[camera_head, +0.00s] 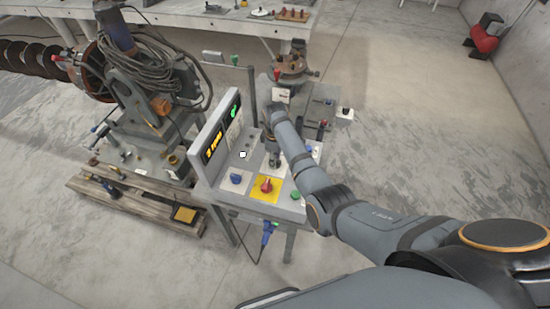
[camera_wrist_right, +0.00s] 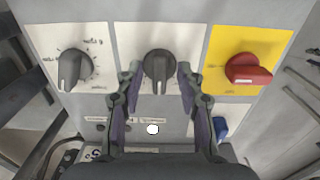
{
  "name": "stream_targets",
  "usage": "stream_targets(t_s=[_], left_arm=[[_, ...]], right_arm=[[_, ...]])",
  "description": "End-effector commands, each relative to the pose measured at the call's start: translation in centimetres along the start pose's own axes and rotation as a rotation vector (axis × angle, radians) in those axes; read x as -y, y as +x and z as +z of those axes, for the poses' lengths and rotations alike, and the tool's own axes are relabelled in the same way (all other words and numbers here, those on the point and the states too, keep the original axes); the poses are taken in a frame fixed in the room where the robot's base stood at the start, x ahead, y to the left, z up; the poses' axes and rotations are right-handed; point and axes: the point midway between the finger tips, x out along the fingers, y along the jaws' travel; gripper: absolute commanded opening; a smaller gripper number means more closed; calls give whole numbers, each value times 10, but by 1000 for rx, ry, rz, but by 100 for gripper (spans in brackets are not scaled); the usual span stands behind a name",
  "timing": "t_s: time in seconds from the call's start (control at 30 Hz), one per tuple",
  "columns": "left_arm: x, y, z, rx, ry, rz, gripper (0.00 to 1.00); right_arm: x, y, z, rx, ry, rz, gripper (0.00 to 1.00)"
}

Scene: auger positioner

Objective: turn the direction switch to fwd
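A control box (camera_head: 205,165) stands on a metal stand in the head view. In the right wrist view, a black rotary switch (camera_wrist_right: 158,66) sits on a white plate in the middle; its label is too small to read, but it appears to be the direction switch. My right gripper (camera_wrist_right: 157,75) is open, with one finger on each side of this switch. I cannot tell whether the fingers touch it. In the head view my right gripper (camera_head: 272,158) is over the box's panel and hides part of it. My left gripper is not in view.
In the wrist view, another black knob (camera_wrist_right: 75,69) is to the left and a red switch on a yellow plate (camera_wrist_right: 247,70) to the right. A blue button (camera_wrist_right: 220,128) is below. An auger machine (camera_head: 125,85) stands left of the box in the head view.

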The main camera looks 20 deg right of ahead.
Motion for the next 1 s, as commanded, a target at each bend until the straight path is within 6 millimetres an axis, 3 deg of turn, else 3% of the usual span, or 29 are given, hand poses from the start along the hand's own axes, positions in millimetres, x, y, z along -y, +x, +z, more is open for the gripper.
stream_targets(t_s=[0.03,0.27,0.67,1.0], left_arm=[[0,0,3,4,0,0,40],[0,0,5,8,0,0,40],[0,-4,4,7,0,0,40],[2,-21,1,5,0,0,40]], right_arm=[[0,0,0,0,0,0,32],[0,0,0,0,0,0,1],[0,-2,0,1,31,-1,0],[0,-4,0,2,247,-1,0]])
